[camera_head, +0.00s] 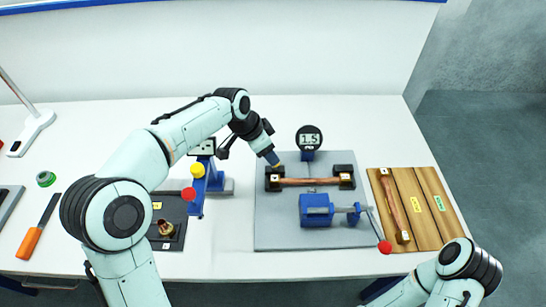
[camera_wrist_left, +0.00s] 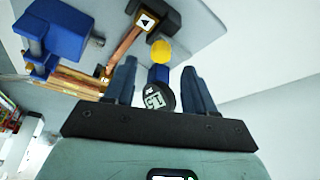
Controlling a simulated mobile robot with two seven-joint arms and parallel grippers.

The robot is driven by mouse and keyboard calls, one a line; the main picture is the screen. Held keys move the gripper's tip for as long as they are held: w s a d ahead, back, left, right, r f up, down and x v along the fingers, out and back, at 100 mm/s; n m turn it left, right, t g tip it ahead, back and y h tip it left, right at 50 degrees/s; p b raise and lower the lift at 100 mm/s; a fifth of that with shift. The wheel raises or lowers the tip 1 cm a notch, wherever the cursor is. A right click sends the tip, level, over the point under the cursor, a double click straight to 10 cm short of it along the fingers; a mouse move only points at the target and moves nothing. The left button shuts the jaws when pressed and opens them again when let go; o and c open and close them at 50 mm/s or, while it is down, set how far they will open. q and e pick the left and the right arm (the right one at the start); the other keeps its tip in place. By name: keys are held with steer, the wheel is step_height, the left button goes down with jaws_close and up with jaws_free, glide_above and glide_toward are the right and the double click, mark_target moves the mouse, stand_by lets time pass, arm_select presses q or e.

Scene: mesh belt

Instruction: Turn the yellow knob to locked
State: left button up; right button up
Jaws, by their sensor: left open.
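A round yellow knob (camera_wrist_left: 161,50) shows in the left wrist view, just beyond and between my left fingertips, close to the end of a copper pipe (camera_wrist_left: 124,48). I cannot tell which way the knob is turned. Another yellow knob (camera_head: 197,170) sits on a blue lever device (camera_head: 198,195) to the left. My right gripper is out of view.
A blue vise (camera_head: 316,210) with a red-ended handle stands on the plate. A wooden board (camera_head: 423,190) with another pipe lies right. An orange-handled tool (camera_head: 29,243) lies left.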

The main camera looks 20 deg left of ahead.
arm_select(q)
steer(key=shift+x, duration=2.35)
jaws_close()
